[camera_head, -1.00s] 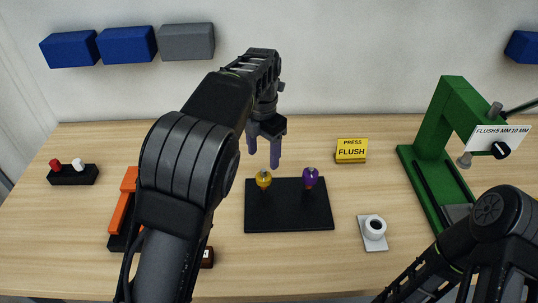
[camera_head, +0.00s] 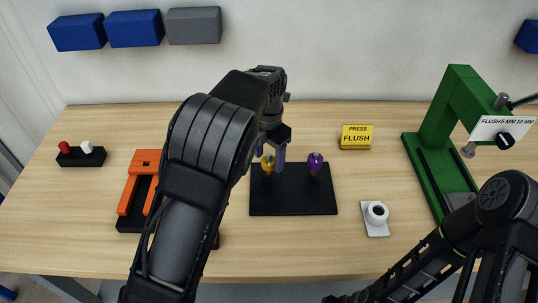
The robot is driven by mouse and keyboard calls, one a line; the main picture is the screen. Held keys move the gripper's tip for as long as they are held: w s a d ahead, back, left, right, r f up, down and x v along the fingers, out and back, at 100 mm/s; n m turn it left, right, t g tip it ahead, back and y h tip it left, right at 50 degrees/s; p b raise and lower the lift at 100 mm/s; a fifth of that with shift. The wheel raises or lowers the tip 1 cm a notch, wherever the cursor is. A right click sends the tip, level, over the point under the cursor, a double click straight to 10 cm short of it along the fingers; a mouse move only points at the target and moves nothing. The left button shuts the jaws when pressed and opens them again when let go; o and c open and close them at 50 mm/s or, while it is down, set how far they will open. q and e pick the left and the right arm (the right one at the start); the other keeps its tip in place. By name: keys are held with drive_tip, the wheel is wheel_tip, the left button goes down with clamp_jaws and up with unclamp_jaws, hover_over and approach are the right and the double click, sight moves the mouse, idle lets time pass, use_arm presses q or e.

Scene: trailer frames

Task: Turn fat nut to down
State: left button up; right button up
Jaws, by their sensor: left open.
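A black plate (camera_head: 293,202) lies mid-table and bears a yellow piece (camera_head: 267,163) at its back left and a purple piece (camera_head: 315,163) at its back right. Both have bulbous, nut-like heads; I cannot tell which one is called the fat nut. My left gripper (camera_head: 269,160) is open, pointing down at the yellow piece, with its fingers around or just in front of it. The fingers partly hide the yellow piece, and contact cannot be told. My right arm enters at the lower right; its gripper is not seen.
A green press (camera_head: 437,125) with a labelled dial stands at the right. A yellow FLUSH block (camera_head: 356,137) and a white fixture (camera_head: 376,213) stand near the plate. An orange fork-shaped fixture (camera_head: 140,180) is partly behind my left arm. A black block (camera_head: 82,157) carries red and white knobs.

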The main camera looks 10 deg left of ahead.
use_arm(q)
drive_tip(key=shift+f, duration=0.25)
clamp_jaws()
idle(0.6)
